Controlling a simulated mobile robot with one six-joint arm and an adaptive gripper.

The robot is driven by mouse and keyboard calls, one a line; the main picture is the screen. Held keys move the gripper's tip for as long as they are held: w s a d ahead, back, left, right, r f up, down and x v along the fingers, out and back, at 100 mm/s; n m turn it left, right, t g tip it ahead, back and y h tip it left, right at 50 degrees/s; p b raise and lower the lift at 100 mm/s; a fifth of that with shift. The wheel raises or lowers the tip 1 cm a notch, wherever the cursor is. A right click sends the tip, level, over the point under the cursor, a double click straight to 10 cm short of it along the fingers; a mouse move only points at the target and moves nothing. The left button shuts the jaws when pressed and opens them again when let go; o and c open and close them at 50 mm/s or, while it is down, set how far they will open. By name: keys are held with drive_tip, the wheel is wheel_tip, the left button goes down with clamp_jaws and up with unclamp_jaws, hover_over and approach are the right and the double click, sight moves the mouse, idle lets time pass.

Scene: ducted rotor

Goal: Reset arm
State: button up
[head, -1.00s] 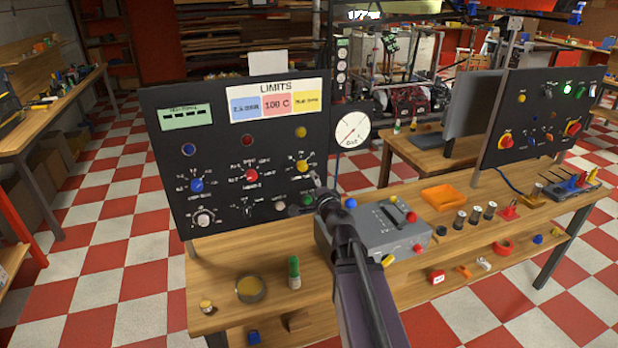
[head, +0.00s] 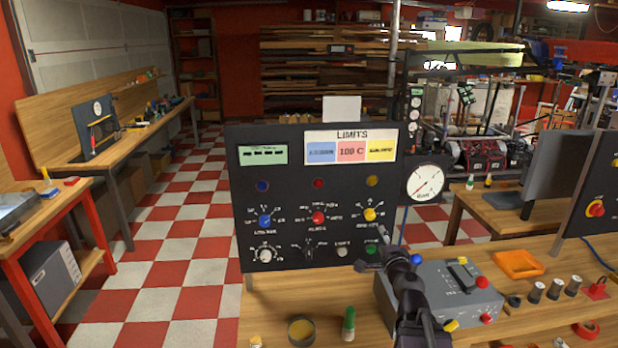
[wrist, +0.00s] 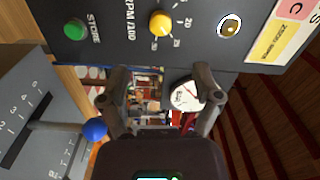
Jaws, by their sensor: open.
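My gripper (head: 393,262) is at the end of my arm, in front of the lower right corner of the black control panel (head: 300,210). In the wrist view my gripper (wrist: 163,85) has its two fingers spread apart with nothing between them. The yellow knob (wrist: 160,23) and the green STORE button (wrist: 75,29) lie beyond the fingers, apart from them. The grey lever box (head: 445,290) stands right of the gripper; its blue lever ball (wrist: 95,129) shows close beside a finger in the wrist view.
A round gauge (head: 426,182) sits at the panel's right edge. On the bench are a green-capped bottle (head: 349,324), a round tin (head: 301,331), an orange tray (head: 519,264) and several spools. The checkered floor (head: 170,280) left of the panel is clear.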

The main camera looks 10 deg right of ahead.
drive_tip(key=s+a+f+n+g+y, duration=0.2)
drive_tip(key=a+f+n+g+y, duration=0.1)
drive_tip(key=a+f+n+g, duration=0.25)
drive_tip(key=s+a+f+n+g+y, duration=0.3)
drive_tip(key=a+f+n, duration=0.2)
drive_tip(key=a+n, duration=0.3)
drive_tip(key=s+d+f+n+g+h, duration=0.1)
drive_tip(key=s+f+n+g+h, duration=0.2)
drive_tip(key=s, duration=0.9)
wheel_tip(320, 180, down, 5)
drive_tip(key=g+h, duration=0.3)
drive_tip(key=g, duration=0.3)
drive_tip(key=shift+d, duration=0.25)
drive_tip(key=shift+g, duration=0.25)
